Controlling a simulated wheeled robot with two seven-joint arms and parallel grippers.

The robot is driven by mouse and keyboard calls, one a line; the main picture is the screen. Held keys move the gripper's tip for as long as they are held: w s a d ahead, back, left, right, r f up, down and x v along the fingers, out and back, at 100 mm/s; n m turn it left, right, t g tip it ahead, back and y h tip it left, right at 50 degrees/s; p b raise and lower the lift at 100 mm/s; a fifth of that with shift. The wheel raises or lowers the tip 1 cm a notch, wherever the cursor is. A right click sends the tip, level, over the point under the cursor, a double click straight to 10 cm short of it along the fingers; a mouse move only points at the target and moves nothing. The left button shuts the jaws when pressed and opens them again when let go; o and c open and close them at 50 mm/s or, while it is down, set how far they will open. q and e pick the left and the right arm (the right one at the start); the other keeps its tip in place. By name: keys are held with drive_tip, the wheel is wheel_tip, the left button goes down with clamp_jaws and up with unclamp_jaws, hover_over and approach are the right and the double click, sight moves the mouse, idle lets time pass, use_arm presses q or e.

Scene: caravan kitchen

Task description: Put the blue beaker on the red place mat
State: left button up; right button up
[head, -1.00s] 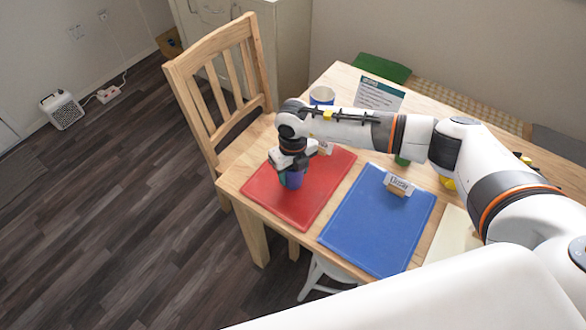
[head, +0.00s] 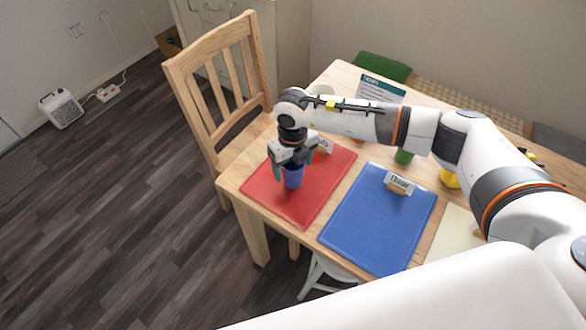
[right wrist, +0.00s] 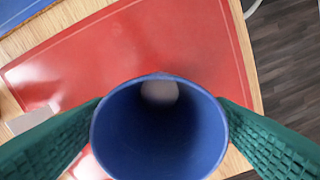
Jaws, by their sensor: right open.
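The blue beaker (head: 293,178) stands upright on the red place mat (head: 265,195), towards its left part in the head view. My right gripper (head: 291,163) is just above it, pointing down, with its jaws open around the beaker's upper part. In the right wrist view the beaker (right wrist: 160,130) shows its open mouth between the two green fingers, and the red mat (right wrist: 190,45) lies below. The fingers come close to the rim on both sides; whether they touch it I cannot tell. My left gripper is not in view.
A blue place mat (head: 380,225) with a name card (head: 399,184) lies to the right. Another card (head: 323,145) stands at the red mat's back edge. A green object (head: 404,157) and a yellow one (head: 449,178) are near my arm. A wooden chair (head: 222,85) stands at the left.

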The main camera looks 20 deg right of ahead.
wheel_tip(320, 180, up, 10)
drive_tip(key=b, duration=0.1)
drive_tip(key=shift+f, duration=0.15)
idle(0.5)
